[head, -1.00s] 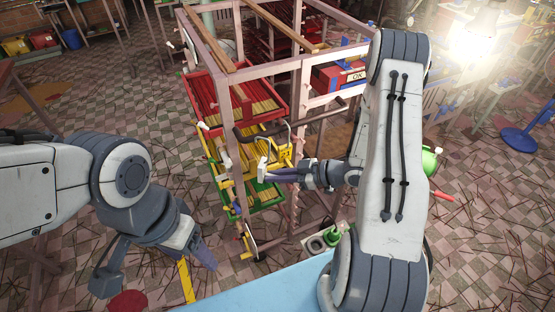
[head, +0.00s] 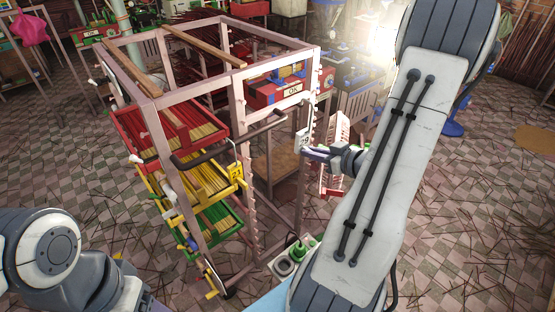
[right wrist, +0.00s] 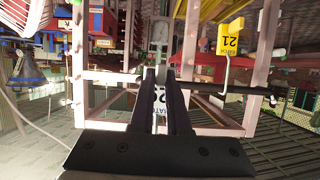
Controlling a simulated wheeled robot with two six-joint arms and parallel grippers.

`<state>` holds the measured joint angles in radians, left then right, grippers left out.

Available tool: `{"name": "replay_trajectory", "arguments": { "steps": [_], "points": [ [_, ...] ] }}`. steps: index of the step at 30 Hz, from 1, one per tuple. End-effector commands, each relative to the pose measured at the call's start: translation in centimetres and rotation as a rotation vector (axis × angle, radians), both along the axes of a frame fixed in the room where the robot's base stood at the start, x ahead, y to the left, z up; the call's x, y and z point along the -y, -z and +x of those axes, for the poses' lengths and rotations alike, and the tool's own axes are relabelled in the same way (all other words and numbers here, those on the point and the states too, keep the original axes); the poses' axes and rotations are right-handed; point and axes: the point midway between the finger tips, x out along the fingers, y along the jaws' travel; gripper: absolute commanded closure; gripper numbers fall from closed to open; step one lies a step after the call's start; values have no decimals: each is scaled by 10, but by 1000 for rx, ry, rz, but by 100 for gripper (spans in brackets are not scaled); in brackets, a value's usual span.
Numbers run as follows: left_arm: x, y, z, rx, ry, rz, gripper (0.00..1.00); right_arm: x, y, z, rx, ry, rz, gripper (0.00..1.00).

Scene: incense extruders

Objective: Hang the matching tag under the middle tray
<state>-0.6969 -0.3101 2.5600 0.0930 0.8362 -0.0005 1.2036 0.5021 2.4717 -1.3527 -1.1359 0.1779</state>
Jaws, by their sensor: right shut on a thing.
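The rack's middle tray (head: 190,179) is yellow and holds brown sticks, between a red tray (head: 175,132) above and a green tray (head: 216,220) below. My right gripper (head: 318,151) is shut on a white tag (head: 303,140), right of the trays by a rack post. In the right wrist view the tag (right wrist: 158,101) sits between the fingers; its print is partly hidden. A yellow tag (head: 236,172) is at the middle tray's right end; it reads 21, upside down, in the right wrist view (right wrist: 230,38). My left arm is at lower left; its fingertips do not show clearly.
The wooden rack frame (head: 238,105) has notched posts and a dark bar (head: 230,140) jutting across its front. A red box marked OK (head: 290,91) is on its right side. A small stand with green parts (head: 294,255) is below. The floor at left is clear apart from scattered sticks.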

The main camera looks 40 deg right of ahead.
Motion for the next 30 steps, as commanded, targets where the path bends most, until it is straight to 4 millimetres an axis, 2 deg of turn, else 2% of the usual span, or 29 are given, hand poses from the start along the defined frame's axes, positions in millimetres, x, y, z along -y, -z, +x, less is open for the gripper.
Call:
{"name": "replay_trajectory", "arguments": {
  "steps": [8,11,24,30],
  "points": [
    [0,0,0,0,0,0,31,0,0,1,0,0,0,100],
    [0,-1,0,0,0,0,31,0,4,8,0,-3,1,100],
    [0,-11,0,0,0,0,31,1,58,99,-2,-6,1,100],
    [0,-13,0,0,0,0,31,3,70,117,-1,-2,0,100]
  ]
}}
